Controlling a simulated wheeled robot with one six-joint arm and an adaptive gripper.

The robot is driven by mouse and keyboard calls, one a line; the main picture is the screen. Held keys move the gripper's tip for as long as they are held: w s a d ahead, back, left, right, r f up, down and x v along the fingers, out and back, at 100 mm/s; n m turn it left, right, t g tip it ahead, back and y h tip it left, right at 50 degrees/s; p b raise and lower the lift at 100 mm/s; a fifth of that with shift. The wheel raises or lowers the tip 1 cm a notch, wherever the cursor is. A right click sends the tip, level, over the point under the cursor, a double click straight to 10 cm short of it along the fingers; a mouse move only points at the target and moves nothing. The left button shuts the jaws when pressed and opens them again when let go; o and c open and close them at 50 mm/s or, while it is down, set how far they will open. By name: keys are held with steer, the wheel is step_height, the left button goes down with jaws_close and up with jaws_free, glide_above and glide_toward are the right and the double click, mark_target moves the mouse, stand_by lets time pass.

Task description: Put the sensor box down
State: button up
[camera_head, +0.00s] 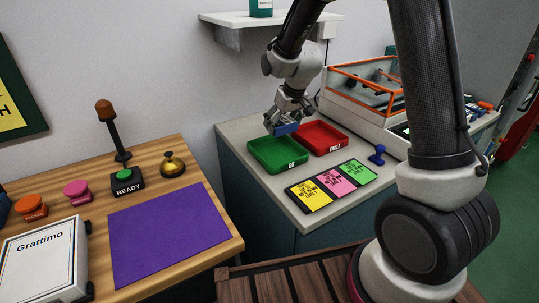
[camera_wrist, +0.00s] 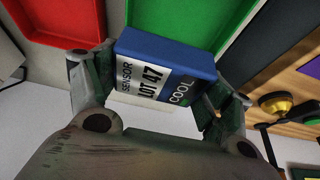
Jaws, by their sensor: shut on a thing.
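The sensor box (camera_wrist: 165,70) is blue, with a white label reading "SENSOR LOT 47" and the word "COOL". My gripper (camera_wrist: 160,95) is shut on it in the wrist view, one finger at each side. In the head view the sensor box (camera_head: 285,129) hangs below my gripper (camera_head: 290,108), over the back of the trays. The green tray (camera_head: 258,161) and the red tray (camera_head: 343,148) stand side by side and look empty. The green tray (camera_wrist: 235,12) lies beyond the box in the wrist view, with the red tray (camera_wrist: 50,40) to its left. The box's underside is hidden.
A panel of yellow, pink and green cards (camera_head: 313,201) lies in front of the trays. A blue knob (camera_head: 377,154) stands right of them. A machine with an orange frame (camera_head: 365,85) is behind right. A wooden table (camera_head: 220,240) with a bell (camera_head: 172,164) is at left. A shelf (camera_head: 235,20) hangs above.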

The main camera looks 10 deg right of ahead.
glide_above(275, 153)
steer(key=s, duration=0.1)
step_height(275, 153, down, 5)
steer(key=shift+s+d+f, duration=0.1)
steer(key=shift+s+d, duration=0.05)
steer(key=shift+f, duration=2.25)
steer(key=shift+f, duration=0.15)
steer(key=o, duration=1.2)
